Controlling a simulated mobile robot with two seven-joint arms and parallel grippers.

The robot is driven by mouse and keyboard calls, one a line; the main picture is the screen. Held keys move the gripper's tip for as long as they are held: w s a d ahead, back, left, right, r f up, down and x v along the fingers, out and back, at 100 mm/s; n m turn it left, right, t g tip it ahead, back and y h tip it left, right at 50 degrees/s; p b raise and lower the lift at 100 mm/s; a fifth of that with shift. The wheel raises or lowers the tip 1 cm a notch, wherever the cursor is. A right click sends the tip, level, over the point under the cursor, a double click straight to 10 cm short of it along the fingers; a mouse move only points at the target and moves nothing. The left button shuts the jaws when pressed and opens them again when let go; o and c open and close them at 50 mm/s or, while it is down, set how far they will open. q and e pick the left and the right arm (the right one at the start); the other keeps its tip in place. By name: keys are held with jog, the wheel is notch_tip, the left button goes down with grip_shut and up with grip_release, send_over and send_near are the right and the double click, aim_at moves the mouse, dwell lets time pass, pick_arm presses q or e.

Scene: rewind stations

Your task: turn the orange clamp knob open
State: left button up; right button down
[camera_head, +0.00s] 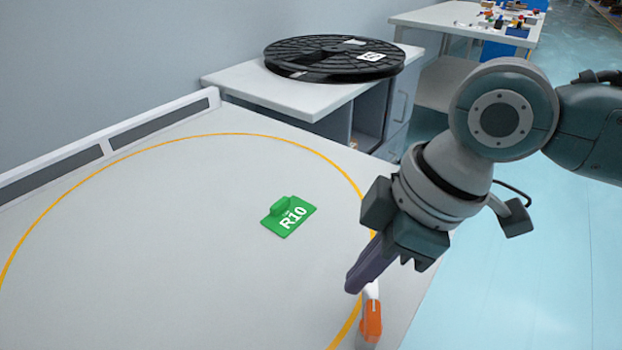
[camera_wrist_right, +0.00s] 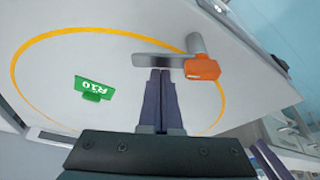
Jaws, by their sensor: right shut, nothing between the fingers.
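In the wrist view the orange knob (camera_wrist_right: 203,68) sits by a grey cylinder (camera_wrist_right: 196,43) and a flat grey bar (camera_wrist_right: 158,60). My right gripper (camera_head: 356,283) is shut and empty, its dark fingers just beside the knob. In the wrist view the right fingertips (camera_wrist_right: 161,74) lie close to the bar, left of the knob; I cannot tell whether they touch.
A green R10 tag (camera_head: 289,216) lies on the table (camera_head: 190,270) inside a yellow curved line. A black reel (camera_head: 333,58) rests on a cabinet (camera_head: 300,96) behind. A further bench (camera_head: 425,17) holds small items.

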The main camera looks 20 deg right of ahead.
jog(key=shift+d+r+m+p, duration=0.1)
jog(key=shift+d+m+p, duration=0.1)
jog(key=shift+m+p, duration=0.55)
jog(key=m+p, duration=0.1)
jog(key=p, duration=0.1)
jog(key=d+m+t+p, duration=0.1)
jog(key=p, duration=0.1)
jog(key=shift+s+r+h+p, duration=0.15)
jog(key=shift+s+h+p, duration=0.15)
jog(key=shift+h+p, duration=0.1)
jog(key=shift+s+d+f+m+p, duration=0.1)
jog(key=shift+d+f+m+p, duration=0.2)
jog(key=shift+m+p, duration=0.55)
jog(key=shift+a, duration=0.1)
